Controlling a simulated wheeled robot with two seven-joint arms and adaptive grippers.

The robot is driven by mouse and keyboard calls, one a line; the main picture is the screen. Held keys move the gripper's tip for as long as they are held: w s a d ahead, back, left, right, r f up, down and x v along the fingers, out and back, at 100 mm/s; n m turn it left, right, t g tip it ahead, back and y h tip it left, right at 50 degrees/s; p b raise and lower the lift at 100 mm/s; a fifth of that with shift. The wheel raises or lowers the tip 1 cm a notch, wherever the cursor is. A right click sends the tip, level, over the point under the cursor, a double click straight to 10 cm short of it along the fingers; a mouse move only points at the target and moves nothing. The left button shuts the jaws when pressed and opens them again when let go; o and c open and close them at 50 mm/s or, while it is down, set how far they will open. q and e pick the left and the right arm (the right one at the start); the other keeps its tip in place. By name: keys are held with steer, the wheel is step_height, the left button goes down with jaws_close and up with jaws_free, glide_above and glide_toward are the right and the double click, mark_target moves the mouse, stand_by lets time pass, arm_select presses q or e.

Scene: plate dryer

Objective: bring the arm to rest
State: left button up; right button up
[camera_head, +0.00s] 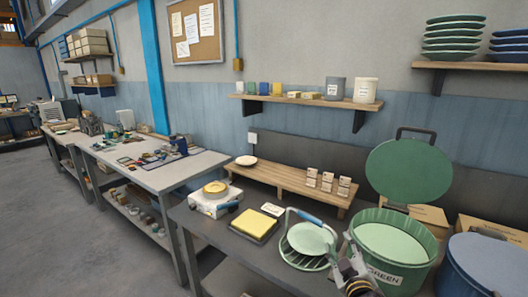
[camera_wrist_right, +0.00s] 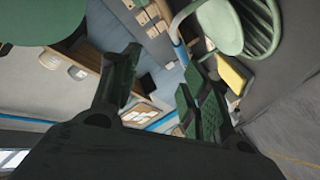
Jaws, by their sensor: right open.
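My right gripper (camera_head: 350,277) is at the bottom right of the head view, in front of the green bin and beside the plate rack. In the right wrist view its two dark fingers (camera_wrist_right: 160,92) stand apart with nothing between them. The round wire rack (camera_head: 287,252) holds a pale green plate (camera_head: 308,238) and has a blue-gripped handle (camera_head: 305,215). The rack also shows at the top of the wrist view (camera_wrist_right: 262,28). The green bin (camera_head: 352,240), labelled GREEN, is open, with its round lid (camera_head: 408,168) raised behind it. My left gripper is out of view.
A blue bin (camera_head: 487,265) stands right of the green one. A yellow pad (camera_head: 253,224) and a white device with a yellow dish (camera_head: 215,188) lie left of the rack. A low wooden shelf (camera_head: 275,178) holds small cartons. Grey floor is clear at left.

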steer(key=s+f+m+g+y, duration=0.1)
steer(key=s+f+m+g, duration=0.4)
steer(key=s+f+g, duration=1.25)
steer(key=s+f+t, duration=0.1)
steer(key=s+f, duration=0.2)
steer(key=f, duration=0.9)
steer(key=s+f+t, duration=0.1)
steer(key=s+f, duration=0.2)
steer(key=f, duration=0.9)
steer(key=s+f+t, duration=0.1)
steer(key=s+f, duration=0.3)
steer(key=f, duration=0.8)
steer(key=s+d+f, duration=0.3)
steer(key=s+f, duration=0.6)
steer(key=s, duration=0.1)
steer(key=s+d+f, duration=0.3)
steer(key=s+f, duration=0.7)
steer(key=s, duration=0.1)
steer(key=shift+f+n+g, duration=0.2)
steer(key=shift+n+g, duration=0.1)
steer(key=shift+g, duration=0.15)
